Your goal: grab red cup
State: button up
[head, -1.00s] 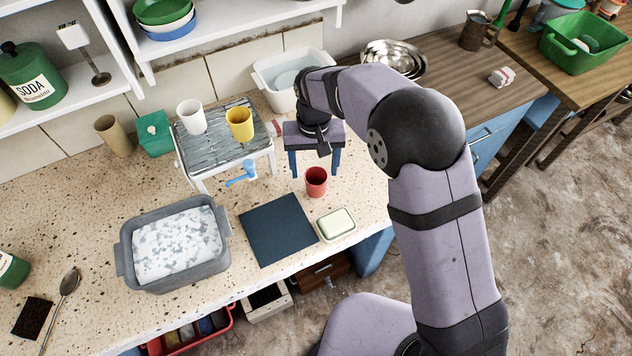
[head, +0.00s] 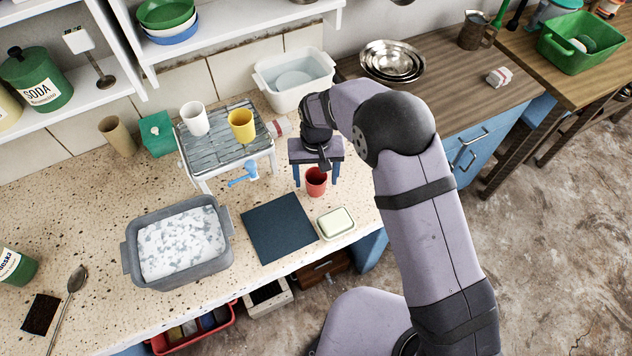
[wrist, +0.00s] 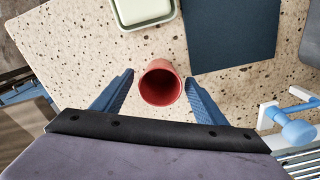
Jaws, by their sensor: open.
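The red cup (head: 316,184) stands upright on the speckled counter, to the right of a dark blue mat (head: 279,228) and behind a pale soap dish (head: 336,223). My gripper (head: 316,178) is open and empty, above and partly over the cup. In the wrist view, the cup (wrist: 160,84) shows its open mouth between the tips of the two blue fingers of my gripper (wrist: 159,78), with a finger on each side. Whether a finger touches the cup cannot be told.
A small slatted stand (head: 228,142) at the left bears a white cup (head: 194,118) and a yellow cup (head: 240,125). A blue tap-like piece (head: 243,175) juts out below it. A grey tub (head: 180,245) stands further left. The counter's front edge is near the soap dish.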

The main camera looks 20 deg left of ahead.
jog(key=c, duration=1.1)
jog(key=shift+c, duration=0.2)
jog(key=shift+r, duration=0.1)
